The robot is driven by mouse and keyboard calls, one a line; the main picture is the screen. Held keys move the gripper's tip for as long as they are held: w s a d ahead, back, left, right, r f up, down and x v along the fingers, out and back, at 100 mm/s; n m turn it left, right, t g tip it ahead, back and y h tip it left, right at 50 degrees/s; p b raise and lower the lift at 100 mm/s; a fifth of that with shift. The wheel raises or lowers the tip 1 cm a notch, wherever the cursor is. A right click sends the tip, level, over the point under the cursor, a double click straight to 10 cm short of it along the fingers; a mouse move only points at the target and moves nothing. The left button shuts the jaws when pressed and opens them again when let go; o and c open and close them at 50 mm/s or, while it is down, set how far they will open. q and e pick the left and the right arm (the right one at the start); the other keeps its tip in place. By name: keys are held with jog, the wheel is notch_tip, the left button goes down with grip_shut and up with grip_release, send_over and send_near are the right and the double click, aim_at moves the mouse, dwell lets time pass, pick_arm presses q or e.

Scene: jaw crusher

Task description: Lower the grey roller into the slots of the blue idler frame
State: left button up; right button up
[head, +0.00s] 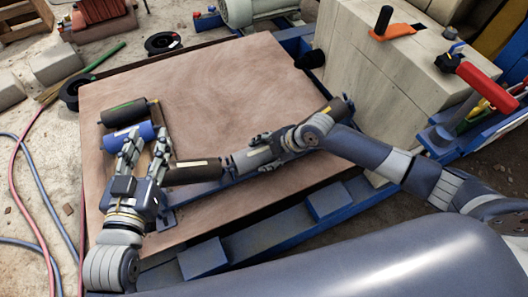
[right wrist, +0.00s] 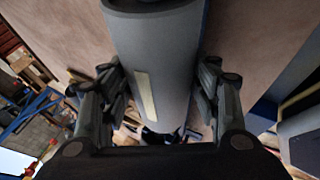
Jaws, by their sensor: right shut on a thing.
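The grey roller (head: 252,159) with a pale yellow strip is between the fingers of my right gripper (head: 270,146). The right wrist view shows the roller (right wrist: 150,75) lengthwise between the two fingers (right wrist: 160,100). The blue idler frame (head: 212,188) lies on the brown board, its long bar running up to the right below the roller. Dark rollers with yellow strips sit at its left (head: 193,172) and right ends (head: 336,108). The grey roller lies between them; whether its ends are in the slots is hidden. My left gripper (head: 145,145) has its fingers apart, beside the blue roller.
A blue roller (head: 122,139) and a dark roller with a green strip (head: 124,113) lie on the brown board (head: 220,85) at left. A pale block (head: 370,75) stands at right. The board's upper middle is clear. Hoses (head: 35,200) lie on the ground at left.

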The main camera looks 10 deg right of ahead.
pick_arm(q)
jog(key=shift+r, duration=0.15)
pick_arm(e)
jog(key=shift+w+r, duration=0.1)
jog(key=o, duration=1.9)
jog(key=shift+f, duration=0.2)
jog(key=shift+s+d+r, duration=0.2)
jog(key=shift+s+r, duration=0.05)
jog(key=v, duration=1.1)
jog(key=shift+r, duration=0.3)
jog(key=shift+s, duration=0.1)
